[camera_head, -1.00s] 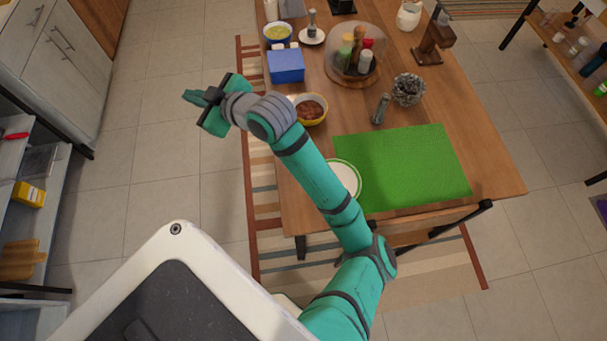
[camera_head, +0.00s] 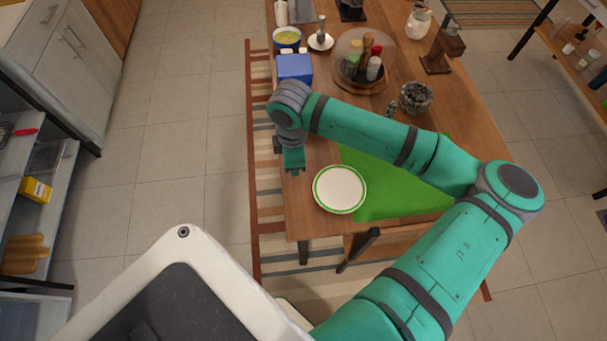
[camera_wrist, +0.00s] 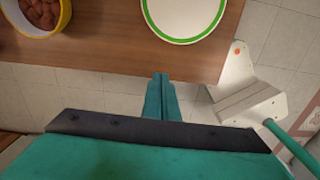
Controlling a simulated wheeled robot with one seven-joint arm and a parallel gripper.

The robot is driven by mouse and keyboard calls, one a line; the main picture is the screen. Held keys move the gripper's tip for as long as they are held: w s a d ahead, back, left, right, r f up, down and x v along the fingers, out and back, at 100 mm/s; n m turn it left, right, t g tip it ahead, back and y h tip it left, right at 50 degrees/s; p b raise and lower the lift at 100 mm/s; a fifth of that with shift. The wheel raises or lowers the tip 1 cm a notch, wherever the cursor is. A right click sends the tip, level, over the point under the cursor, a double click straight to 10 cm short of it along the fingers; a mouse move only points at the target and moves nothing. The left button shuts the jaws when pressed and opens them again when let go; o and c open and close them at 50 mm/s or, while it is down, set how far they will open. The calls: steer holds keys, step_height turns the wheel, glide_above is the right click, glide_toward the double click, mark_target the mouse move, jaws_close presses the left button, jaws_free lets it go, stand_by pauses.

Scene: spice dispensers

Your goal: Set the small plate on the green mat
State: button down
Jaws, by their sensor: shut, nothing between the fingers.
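The small plate (camera_head: 340,189), white with a green rim, lies on the wooden table near its left front corner. Its right edge meets or overlaps the left edge of the green mat (camera_head: 385,203); I cannot tell which. My arm hides much of the mat. My gripper (camera_head: 295,170) points down at the table's left edge, to the left of the plate and apart from it. In the wrist view the fingers (camera_wrist: 162,78) are together and empty, and the plate (camera_wrist: 185,15) shows at the top, beyond the tips.
A bowl of brown food (camera_wrist: 38,12) stands near the gripper. A blue box (camera_head: 294,69), a yellow-green bowl (camera_head: 287,38) and a domed spice stand (camera_head: 362,62) are farther back. A dark textured jar (camera_head: 416,97) stands behind the mat. Open floor lies left of the table.

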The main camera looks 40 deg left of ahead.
mark_target(309, 186)
step_height(309, 186, down, 10)
steer(key=shift+r, duration=0.1)
steer(key=shift+w+d+r, duration=0.1)
steer(key=shift+w+d, duration=0.75)
steer(key=shift+w, duration=0.15)
steer(key=shift+w+d, duration=0.45)
steer(key=shift+w, duration=0.05)
steer(key=shift+w+d, duration=0.1)
